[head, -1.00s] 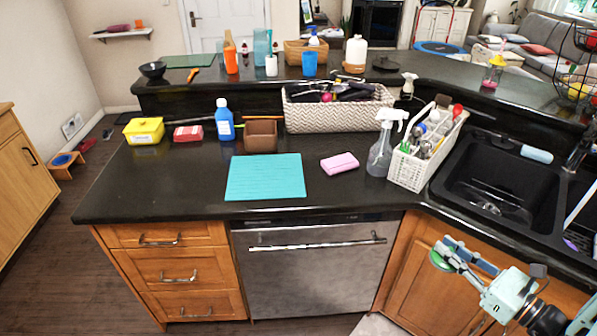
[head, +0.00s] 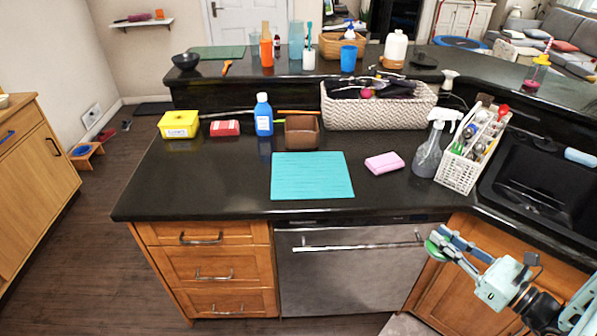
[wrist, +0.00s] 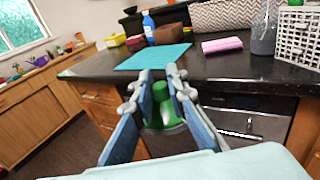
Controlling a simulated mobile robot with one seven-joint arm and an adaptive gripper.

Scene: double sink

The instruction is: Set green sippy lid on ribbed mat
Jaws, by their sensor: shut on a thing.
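The green sippy lid (wrist: 163,112) is held between the two fingers of my gripper (wrist: 162,92) in the wrist view. In the head view the lid (head: 432,250) shows as a green disc at the tip of my gripper (head: 442,242), at the lower right. My gripper is shut on it, in front of the cabinets and below the counter's front edge. The ribbed mat (head: 312,176) is a turquoise rectangle lying flat and empty on the counter, up and left of my gripper. It also shows in the wrist view (wrist: 152,57), beyond the fingertips.
A pink sponge (head: 384,163) lies right of the mat. A spray bottle (head: 430,150), a white caddy (head: 460,172) and the black sink (head: 545,180) are further right. A brown box (head: 302,132) and a blue bottle (head: 263,115) stand behind the mat. The counter's front left is clear.

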